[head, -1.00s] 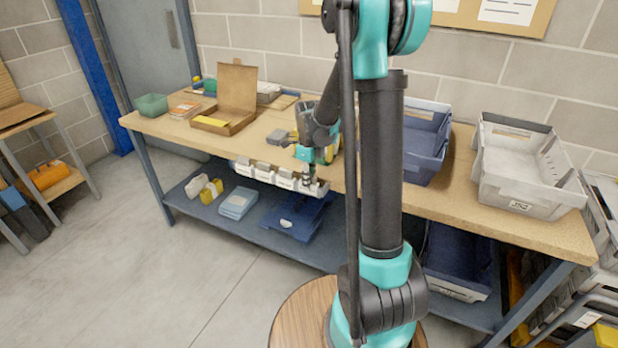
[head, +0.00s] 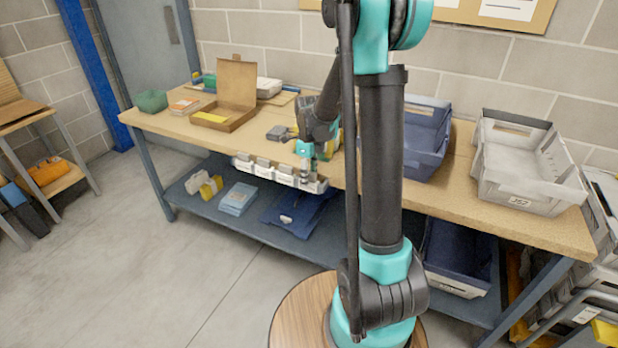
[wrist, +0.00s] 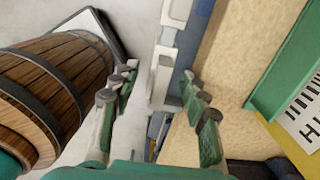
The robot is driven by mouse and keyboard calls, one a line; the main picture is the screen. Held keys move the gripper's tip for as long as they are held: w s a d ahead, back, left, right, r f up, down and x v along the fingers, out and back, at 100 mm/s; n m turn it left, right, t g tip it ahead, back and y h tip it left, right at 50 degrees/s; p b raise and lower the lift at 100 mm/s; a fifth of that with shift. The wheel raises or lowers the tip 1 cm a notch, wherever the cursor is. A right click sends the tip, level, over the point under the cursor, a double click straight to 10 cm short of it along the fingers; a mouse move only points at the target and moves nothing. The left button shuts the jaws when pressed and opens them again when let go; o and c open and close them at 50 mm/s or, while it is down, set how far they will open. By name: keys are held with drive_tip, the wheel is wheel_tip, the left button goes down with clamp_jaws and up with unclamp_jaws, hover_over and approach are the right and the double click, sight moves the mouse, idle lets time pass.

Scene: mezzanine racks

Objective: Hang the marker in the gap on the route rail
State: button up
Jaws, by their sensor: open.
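The route rail (head: 276,179) runs along the front edge of the workbench, with several white markers on it. A white marker (head: 263,168) hangs left of my gripper in the head view. My gripper (head: 305,180) is at the right part of the rail, pointing down. In the wrist view my gripper (wrist: 158,74) has its two fingers wide apart. A white marker (wrist: 162,82) shows between the fingers, and I see no finger touching it. The rail's gap is not clear, as my gripper and arm cover part of that end.
The wooden workbench (head: 520,215) carries an open cardboard box (head: 237,82), a green bin (head: 151,101), a blue tote (head: 428,140) and a grey tote (head: 528,165). The lower shelf (head: 235,225) holds boxes and blue bins. Open floor (head: 140,270) lies in front.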

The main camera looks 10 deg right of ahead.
wheel_tip(320, 180, up, 11)
drive_tip(key=shift+f, duration=0.15)
drive_tip(key=s+d+f+n+t, duration=0.2)
drive_tip(key=s+f+n, duration=0.2)
drive_tip(key=s+n, duration=0.7)
drive_tip(key=s+d+f+n+t, duration=0.2)
drive_tip(key=s+f+n, duration=0.3)
drive_tip(key=s+n, duration=0.6)
drive_tip(key=n, duration=0.3)
drive_tip(key=shift+f, duration=0.15)
drive_tip(key=shift+c, duration=0.6)
idle(0.9)
